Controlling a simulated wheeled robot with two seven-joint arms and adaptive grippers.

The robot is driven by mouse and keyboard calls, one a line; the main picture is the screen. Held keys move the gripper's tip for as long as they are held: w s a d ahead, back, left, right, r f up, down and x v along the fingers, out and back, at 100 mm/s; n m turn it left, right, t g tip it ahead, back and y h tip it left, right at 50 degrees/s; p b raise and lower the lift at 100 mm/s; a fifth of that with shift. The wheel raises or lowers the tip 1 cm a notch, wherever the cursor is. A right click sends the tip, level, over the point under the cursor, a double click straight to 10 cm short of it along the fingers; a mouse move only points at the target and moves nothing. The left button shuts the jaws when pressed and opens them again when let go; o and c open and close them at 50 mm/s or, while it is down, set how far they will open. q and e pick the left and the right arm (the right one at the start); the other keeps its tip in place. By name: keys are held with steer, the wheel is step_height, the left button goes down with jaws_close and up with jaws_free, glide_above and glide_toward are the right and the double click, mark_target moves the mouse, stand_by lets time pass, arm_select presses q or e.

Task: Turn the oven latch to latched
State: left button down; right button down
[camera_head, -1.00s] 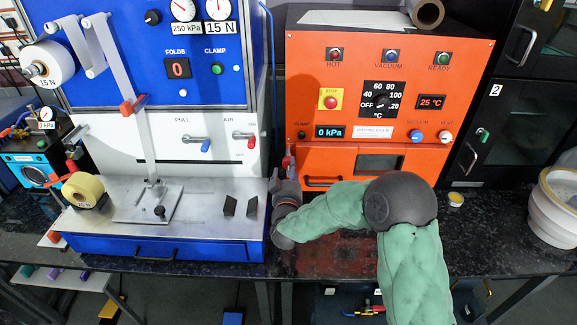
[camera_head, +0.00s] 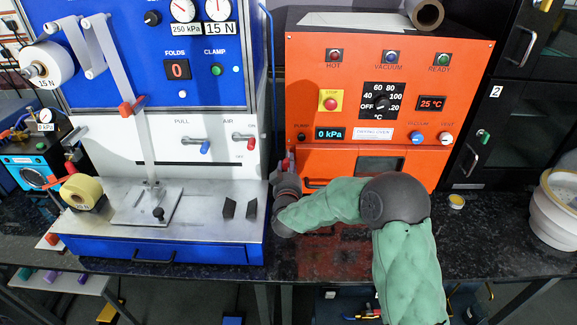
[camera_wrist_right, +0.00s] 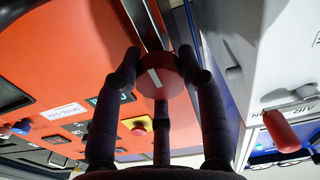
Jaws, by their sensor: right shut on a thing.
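The oven (camera_head: 310,95) is the orange cabinet in the middle of the head view, with its windowed door low on the front. The red round latch knob (camera_wrist_right: 158,77) has a white line on its face and sits at the oven's side edge in the wrist view. My right gripper (camera_wrist_right: 160,84) has its dark fingers around this knob, shut on it. In the head view my right gripper (camera_head: 287,175) is at the oven's lower left corner and mostly hides the latch; a little red shows there. My left gripper is not in view.
A blue and white machine (camera_head: 215,120) stands close on the left, leaving a narrow gap beside the oven. Its red-handled lever (camera_wrist_right: 281,131) shows in the wrist view. A white bucket (camera_head: 560,215) stands at the right on the dark bench (camera_head: 490,235).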

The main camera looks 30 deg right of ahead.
steer(key=shift+r+n+p, duration=0.3)
steer(key=shift+n+p, duration=0.1)
steer(key=shift+n, duration=0.1)
steer(key=shift+w+r+n+p, duration=0.1)
steer(key=shift+n+p, duration=0.6)
steer(key=shift+n, duration=0.3)
steer(key=n+p, duration=0.3)
steer(key=n, duration=0.2)
steer(key=n+p, duration=0.2)
steer(key=n, duration=0.3)
steer(key=shift+a+n+p, duration=0.1)
steer(key=shift+n+p, duration=0.3)
steer(key=shift+f+n+p, duration=0.2)
steer(key=shift+n+p, duration=0.6)
steer(key=shift+n, duration=1.2)
steer(key=shift+a+f, duration=0.1)
